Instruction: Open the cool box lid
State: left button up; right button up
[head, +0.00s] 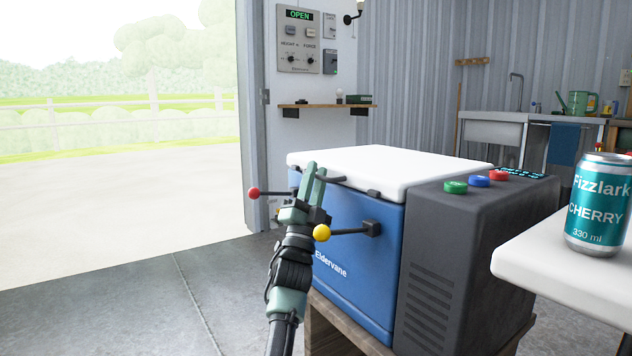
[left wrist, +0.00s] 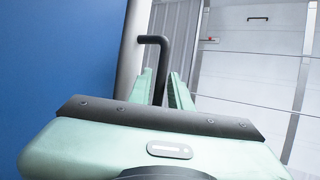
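The cool box, a blue chest (head: 360,262) marked "Eldervane", stands with its white lid (head: 390,165) lying flat and shut on top. A dark bar handle (head: 331,180) sticks out from the lid's front edge. My left gripper (head: 314,182) is at this handle, its green fingers pointing up. In the left wrist view the handle (left wrist: 163,62) runs down between the two fingers, with a slim gap showing beside it, so the fingers look open around it. My right gripper is not in view.
A dark side unit (head: 470,250) with coloured buttons adjoins the box's right. A white table (head: 560,268) with a Fizzlark can (head: 598,205) stands at the right. A wall shelf (head: 325,106) is behind. Open floor (head: 130,310) lies to the left.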

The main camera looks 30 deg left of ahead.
pick_arm(q)
grip_shut()
dwell(1.4)
